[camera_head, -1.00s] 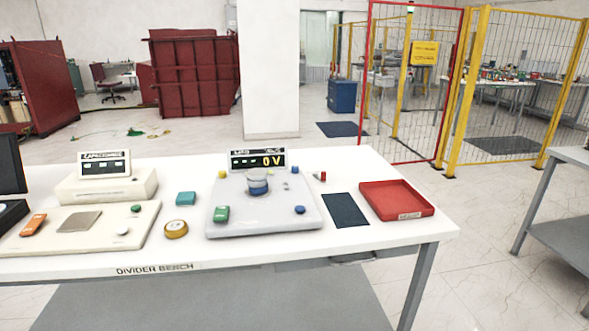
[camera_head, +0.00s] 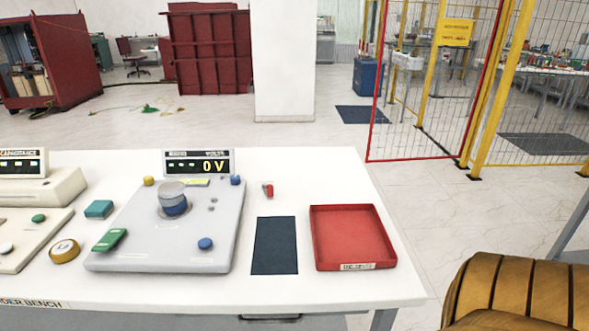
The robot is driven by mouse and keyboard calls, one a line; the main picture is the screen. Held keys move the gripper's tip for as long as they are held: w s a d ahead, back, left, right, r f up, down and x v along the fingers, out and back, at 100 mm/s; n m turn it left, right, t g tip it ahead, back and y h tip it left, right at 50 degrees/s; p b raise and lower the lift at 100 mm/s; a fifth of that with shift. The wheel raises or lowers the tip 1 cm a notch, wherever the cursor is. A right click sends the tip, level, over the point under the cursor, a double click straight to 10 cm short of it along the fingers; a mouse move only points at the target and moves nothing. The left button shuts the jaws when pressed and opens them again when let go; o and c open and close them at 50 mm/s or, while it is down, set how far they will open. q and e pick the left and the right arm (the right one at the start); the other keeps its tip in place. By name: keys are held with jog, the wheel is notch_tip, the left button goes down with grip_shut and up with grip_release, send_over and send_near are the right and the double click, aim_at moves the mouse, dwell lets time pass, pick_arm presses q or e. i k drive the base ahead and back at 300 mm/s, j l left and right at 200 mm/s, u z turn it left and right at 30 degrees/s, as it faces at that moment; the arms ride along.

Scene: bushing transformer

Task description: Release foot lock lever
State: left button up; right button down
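I see no foot lock lever in this view. Neither of my grippers shows a fingertip here. A gold-brown, dark-ribbed rounded shape (camera_head: 520,300) fills the lower right corner, close to the camera; I cannot tell what it is. The white divider bench (camera_head: 335,180) fills the lower left and middle, and hides the floor beneath and behind it.
On the bench stand a grey unit (camera_head: 165,250) with a display (camera_head: 198,163) reading 0 V, a dark mat (camera_head: 275,246) and an empty red tray (camera_head: 352,238). A red-and-yellow mesh fence (camera_head: 430,90) stands behind right. Floor (camera_head: 420,220) between bench and fence is clear.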

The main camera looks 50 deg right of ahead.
aim_at(268, 190)
jog(key=k+l, duration=0.1)
jog(key=l, duration=0.95)
jog(key=k+l, duration=0.15)
jog(key=l, duration=0.9)
jog(key=k+u, duration=0.05)
